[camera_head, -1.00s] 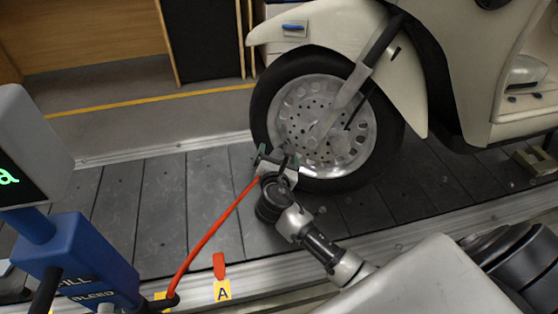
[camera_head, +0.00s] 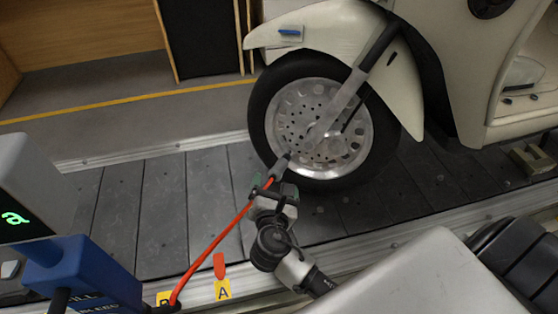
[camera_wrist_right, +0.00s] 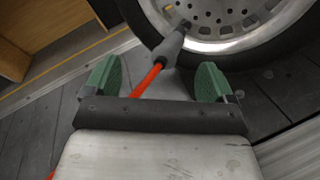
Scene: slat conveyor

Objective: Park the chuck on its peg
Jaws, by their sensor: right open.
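The chuck (camera_head: 280,167) is a dark grey piece on the end of a red hose (camera_head: 212,243), at the lower rim of the scooter's front wheel (camera_head: 342,115). It also shows in the right wrist view (camera_wrist_right: 171,45), its tip at the wheel; whether it sits on a valve I cannot tell. My right gripper (camera_head: 274,187) is open just behind the chuck. In the wrist view its green fingers (camera_wrist_right: 157,80) stand apart on either side of the hose, not closed on it. I cannot make out the peg. My left gripper is not in view.
A blue inflation station (camera_head: 80,272) with a lit green display stands at lower left. A red tab (camera_head: 219,265) and a yellow A label (camera_head: 223,289) are on the conveyor's near rail. The slats (camera_head: 165,205) left of the wheel are clear.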

